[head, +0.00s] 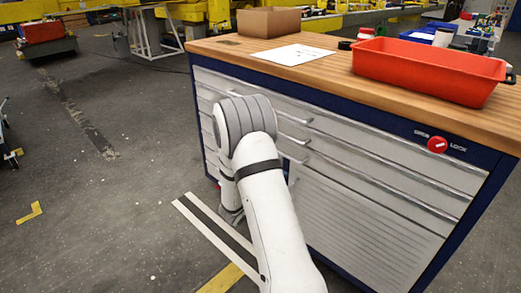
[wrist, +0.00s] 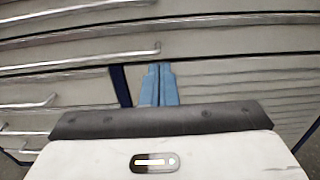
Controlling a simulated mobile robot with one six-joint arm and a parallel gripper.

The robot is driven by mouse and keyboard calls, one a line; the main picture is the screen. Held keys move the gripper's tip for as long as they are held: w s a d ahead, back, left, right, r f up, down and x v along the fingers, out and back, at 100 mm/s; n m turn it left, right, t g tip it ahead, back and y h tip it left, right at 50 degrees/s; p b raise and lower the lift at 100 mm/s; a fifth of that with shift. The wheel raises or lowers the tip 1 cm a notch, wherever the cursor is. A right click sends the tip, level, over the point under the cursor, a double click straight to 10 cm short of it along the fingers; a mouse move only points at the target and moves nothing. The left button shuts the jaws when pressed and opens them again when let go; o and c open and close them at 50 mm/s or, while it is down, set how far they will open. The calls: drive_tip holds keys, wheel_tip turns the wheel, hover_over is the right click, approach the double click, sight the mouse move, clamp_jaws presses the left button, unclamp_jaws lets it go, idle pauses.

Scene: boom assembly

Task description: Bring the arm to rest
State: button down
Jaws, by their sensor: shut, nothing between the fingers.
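My white arm reaches forward in the head view, low in front of a grey drawer cabinet (head: 345,165). In that view my gripper is hidden behind the arm's links. In the wrist view my gripper (wrist: 160,68) shows as two blue fingers side by side, closed together with nothing between them. The cabinet's drawer fronts (wrist: 230,62) fill the background beyond the fingers. I cannot tell how far the fingertips are from the drawers.
The cabinet's wooden top (head: 330,66) holds a red tray (head: 425,72), a cardboard box (head: 268,22) and a white sheet (head: 292,54). Drawer handles (head: 295,140) stick out near my arm. Open grey floor (head: 110,200) lies to the left.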

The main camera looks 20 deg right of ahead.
drive_tip(key=s+a+r+m+g+y+p, duration=0.25)
drive_tip(key=s+r+m+g+p, duration=0.2)
drive_tip(key=s+r+m, duration=0.4)
drive_tip(key=s+a+r+m+g+y+p, duration=0.1)
drive_tip(key=s+r+m+g+y+p, duration=0.35)
drive_tip(key=s+r, duration=0.55)
drive_tip(key=s+a+r+m+t+y+p, duration=0.2)
drive_tip(key=s+a+r+m+y+p, duration=0.2)
drive_tip(key=a+r, duration=0.3)
drive_tip(key=s+a+r+m+t+y+p, duration=0.2)
drive_tip(key=s+a+r+m+y+p, duration=0.2)
drive_tip(key=a+r+p, duration=0.3)
drive_tip(key=a+m+y, duration=0.1)
drive_tip(key=a, duration=0.2)
drive_tip(key=shift+s+a+m+t+y, duration=0.2)
drive_tip(key=shift+a+m+t+y, duration=0.1)
drive_tip(key=shift+a+t, duration=0.1)
